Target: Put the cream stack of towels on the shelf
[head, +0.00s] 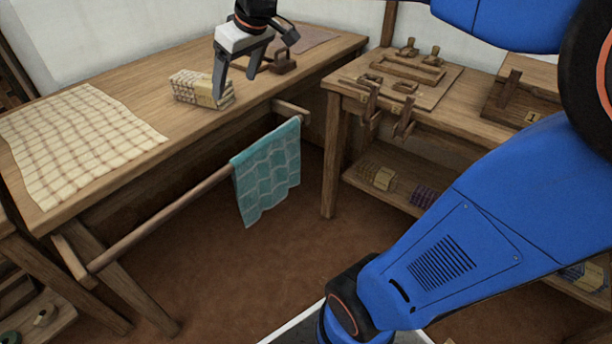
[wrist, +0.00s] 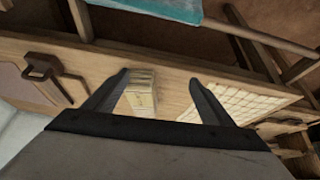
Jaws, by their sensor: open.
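The cream stack of towels (head: 190,84), checked with a plain band around it, lies on the long wooden table (head: 150,70). My gripper (head: 234,99) is over the table by the right end of the stack, its fingers apart. In the wrist view the stack (wrist: 141,92) shows between the spread fingers of my gripper (wrist: 160,88), nearer the left one. I cannot tell whether a finger touches it. The shelf (head: 345,170) under the right-hand bench holds a cream stack (head: 377,177) and a purple stack (head: 424,196).
A cream checked cloth (head: 75,135) lies flat on the table's left part. A teal towel (head: 268,172) hangs on a rail (head: 165,218) along the table's front. The right bench top (head: 440,95) carries wooden tools. A wooden-handled tool (head: 284,64) stands behind my gripper.

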